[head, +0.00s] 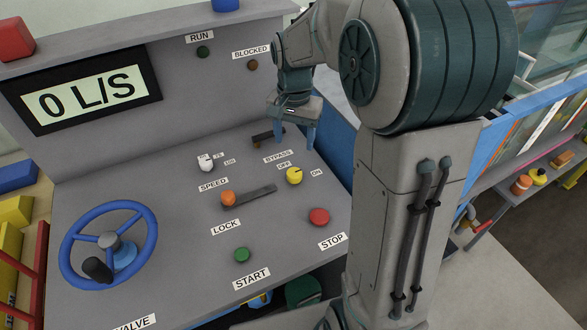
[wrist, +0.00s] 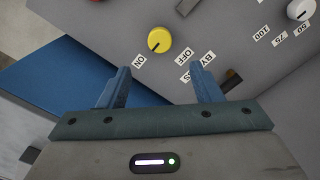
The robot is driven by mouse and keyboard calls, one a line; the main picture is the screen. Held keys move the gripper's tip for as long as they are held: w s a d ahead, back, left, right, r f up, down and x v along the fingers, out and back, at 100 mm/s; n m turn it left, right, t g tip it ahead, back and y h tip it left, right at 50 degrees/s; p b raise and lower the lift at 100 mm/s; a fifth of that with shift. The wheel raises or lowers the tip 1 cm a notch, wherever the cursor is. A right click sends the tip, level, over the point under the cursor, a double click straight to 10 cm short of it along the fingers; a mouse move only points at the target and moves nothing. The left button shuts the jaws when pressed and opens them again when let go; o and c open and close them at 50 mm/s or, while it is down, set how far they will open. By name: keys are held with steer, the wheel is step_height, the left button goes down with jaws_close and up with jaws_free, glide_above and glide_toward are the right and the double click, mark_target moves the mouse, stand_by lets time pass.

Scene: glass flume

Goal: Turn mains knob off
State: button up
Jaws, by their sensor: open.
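A round yellow knob (head: 294,175) with OFF and ON labels sits on the sloping grey panel. No label reading "mains" is legible. In the wrist view the yellow knob (wrist: 159,40) shows a short dark mark that seems to point toward the ON label (wrist: 140,62). The OFF label (wrist: 184,57) is on its other side. My gripper (head: 290,132) is open and empty, above the panel's upper right part and apart from the knob. In the wrist view the knob lies beyond the gap between the blue fingertips (wrist: 161,72).
A dark bypass lever (head: 266,136) is close to my gripper. An orange-ended lock lever (head: 229,199), white speed knob (head: 205,163), red stop button (head: 319,217) and green start button (head: 242,255) surround the knob. A blue valve wheel (head: 75,270) is at left.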

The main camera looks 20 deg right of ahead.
mark_target(294, 173)
step_height(294, 173, down, 12)
steer(key=shift+r, duration=0.1)
stand_by(0.4)
steer(key=c, duration=1)
